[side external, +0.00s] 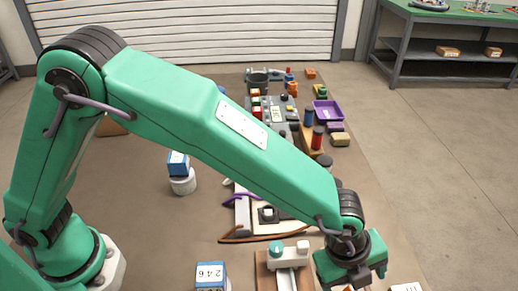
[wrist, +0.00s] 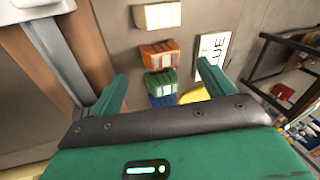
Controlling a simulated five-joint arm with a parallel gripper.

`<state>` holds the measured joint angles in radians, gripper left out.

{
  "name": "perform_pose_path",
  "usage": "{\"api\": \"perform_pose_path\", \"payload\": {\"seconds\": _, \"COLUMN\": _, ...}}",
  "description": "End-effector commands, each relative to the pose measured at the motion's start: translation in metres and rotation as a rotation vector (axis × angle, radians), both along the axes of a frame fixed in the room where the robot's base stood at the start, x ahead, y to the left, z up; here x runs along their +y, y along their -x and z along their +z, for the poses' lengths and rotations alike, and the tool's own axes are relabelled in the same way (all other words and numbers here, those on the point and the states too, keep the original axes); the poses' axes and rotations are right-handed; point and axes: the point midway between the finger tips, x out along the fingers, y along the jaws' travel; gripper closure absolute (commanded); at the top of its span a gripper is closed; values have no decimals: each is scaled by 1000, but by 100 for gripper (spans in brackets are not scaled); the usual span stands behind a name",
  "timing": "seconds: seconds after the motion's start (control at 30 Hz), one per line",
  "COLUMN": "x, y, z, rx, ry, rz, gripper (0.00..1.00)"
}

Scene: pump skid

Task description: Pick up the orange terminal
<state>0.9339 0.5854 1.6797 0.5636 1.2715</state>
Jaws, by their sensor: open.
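In the wrist view the orange terminal (wrist: 160,54) is a small ridged orange block with pale slots on the brown surface. It lies in a column between a cream block (wrist: 157,16) and a green block (wrist: 161,82), with part of a blue block (wrist: 165,100) showing below. My gripper (wrist: 162,72) is open and empty, its fingers spread left and right of the column. The orange block appears just beyond the fingertips, and I cannot tell the height gap. In the side external view my gripper (side external: 350,272) is low at the front right; this column is not clearly visible there.
A white card (wrist: 213,47) lettered "BLUE" lies close to my right finger, with a yellow thing (wrist: 195,95) partly hidden below it. A wooden block with a pale rail (side external: 288,258) stands left of my gripper. A purple tray (side external: 327,111) and several small parts sit farther back.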

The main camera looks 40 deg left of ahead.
Motion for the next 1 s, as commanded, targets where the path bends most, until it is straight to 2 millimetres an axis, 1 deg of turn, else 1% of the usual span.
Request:
{"api": "perform_pose_path", "payload": {"seconds": 0.17, "x": -2, "y": -1, "z": -8, "rx": 2, "ry": -1, "rz": 0, "gripper": 18}}
{"api": "perform_pose_path", "payload": {"seconds": 0.5, "x": -13, "y": -6, "z": -40, "rx": 3, "ry": -1, "rz": -1, "gripper": 18}}
{"api": "perform_pose_path", "payload": {"seconds": 0.6, "x": -14, "y": -7, "z": -46, "rx": 1, "ry": 0, "rz": 0, "gripper": 18}}
{"api": "perform_pose_path", "payload": {"seconds": 1.0, "x": -15, "y": -8, "z": -49, "rx": 1, "ry": 0, "rz": 0, "gripper": 18}}
